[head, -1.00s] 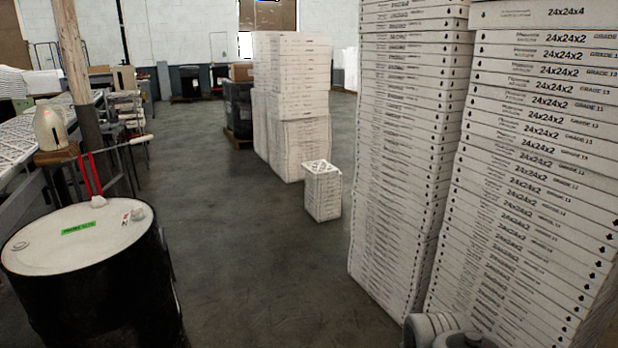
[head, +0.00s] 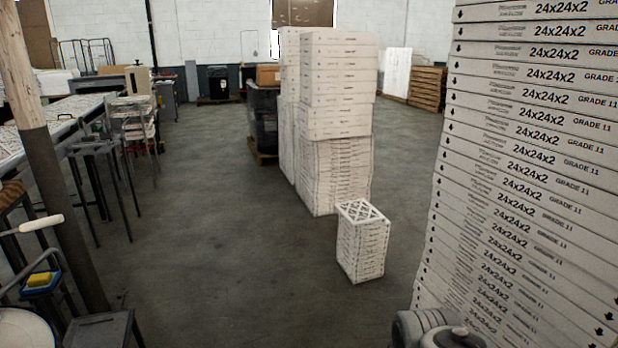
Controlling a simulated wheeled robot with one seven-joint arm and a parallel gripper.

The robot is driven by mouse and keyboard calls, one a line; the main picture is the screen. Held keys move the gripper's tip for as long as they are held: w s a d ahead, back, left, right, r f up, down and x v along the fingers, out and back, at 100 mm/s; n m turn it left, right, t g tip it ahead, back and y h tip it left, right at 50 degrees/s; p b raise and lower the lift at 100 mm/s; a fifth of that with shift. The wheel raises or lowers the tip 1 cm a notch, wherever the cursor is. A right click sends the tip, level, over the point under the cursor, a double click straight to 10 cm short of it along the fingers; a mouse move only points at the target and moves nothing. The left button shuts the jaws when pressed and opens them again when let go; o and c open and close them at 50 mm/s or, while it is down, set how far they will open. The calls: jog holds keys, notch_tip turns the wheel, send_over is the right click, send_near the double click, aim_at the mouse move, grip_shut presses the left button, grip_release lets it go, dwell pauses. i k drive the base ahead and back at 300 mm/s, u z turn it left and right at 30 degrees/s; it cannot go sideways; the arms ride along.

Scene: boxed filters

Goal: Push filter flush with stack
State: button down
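A tall stack of boxed filters (head: 530,165) marked 24x24x2 stands close on the right and runs out of the top of the picture. Its visible edges are slightly uneven. A small, short stack of filters (head: 362,245) stands on the floor near the middle, with a lattice-faced filter on top. Behind it is a larger stack of white boxes (head: 335,120), whose upper part is offset from its lower part. I cannot tell which filter is the one to push. Part of my arm shows at the bottom right; my gripper is not in view.
Open concrete floor (head: 220,210) runs down the middle. On the left are a brown and grey post (head: 45,130), a small stool or cart with a yellow item (head: 40,279), and work tables (head: 90,105). Wooden pallets (head: 427,88) are stacked at the back right.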

aim_at(358, 214)
jog(key=u, duration=0.1)
jog(key=i, duration=2.6)
jog(key=u, duration=0.25)
jog(key=i, duration=2.25)
jog(key=u, duration=0.05)
